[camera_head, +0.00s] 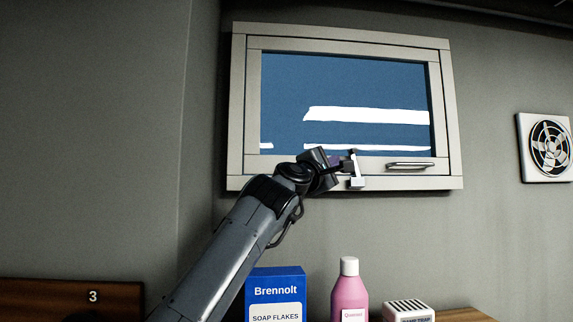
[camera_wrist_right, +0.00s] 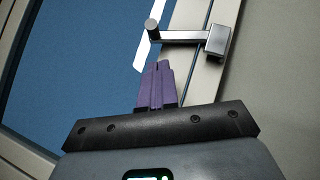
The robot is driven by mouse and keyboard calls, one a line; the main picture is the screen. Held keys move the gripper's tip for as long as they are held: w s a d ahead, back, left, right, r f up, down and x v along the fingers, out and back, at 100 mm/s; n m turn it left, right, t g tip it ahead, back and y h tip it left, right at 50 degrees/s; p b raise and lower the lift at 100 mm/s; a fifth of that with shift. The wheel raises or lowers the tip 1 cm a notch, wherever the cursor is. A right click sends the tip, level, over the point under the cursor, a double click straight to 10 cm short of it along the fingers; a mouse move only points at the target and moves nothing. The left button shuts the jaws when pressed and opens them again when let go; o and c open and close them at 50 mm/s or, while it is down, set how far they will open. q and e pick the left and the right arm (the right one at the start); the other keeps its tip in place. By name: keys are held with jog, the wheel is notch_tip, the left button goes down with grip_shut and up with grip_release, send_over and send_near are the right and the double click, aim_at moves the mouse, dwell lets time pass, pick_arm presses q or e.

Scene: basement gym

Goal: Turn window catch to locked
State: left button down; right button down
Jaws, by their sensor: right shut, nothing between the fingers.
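The window catch (camera_head: 356,182) is a pale metal block on the lower window frame. Its thin lever stands upward from the block in the head view. In the right wrist view the catch (camera_wrist_right: 217,42) shows its block on the frame and its lever reaching left over the glass, with a round knob at the end. My right gripper (camera_head: 346,166) is just left of the lever. Its purple fingers (camera_wrist_right: 160,66) are closed together, empty, pointing toward the lever with a small visible gap. Whether they touch it is unclear in the head view. My left gripper is out of view.
The window (camera_head: 345,85) has a pale frame and a bar handle (camera_head: 410,165) right of the catch. Below stand a blue soap flakes box (camera_head: 275,282), a pink bottle (camera_head: 349,294) and a white slotted box (camera_head: 409,308). A fan (camera_head: 546,147) is on the right wall.

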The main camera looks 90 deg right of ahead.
jog(key=b+v, duration=0.3)
jog(key=v, duration=0.7)
jog(key=shift+w, duration=0.25)
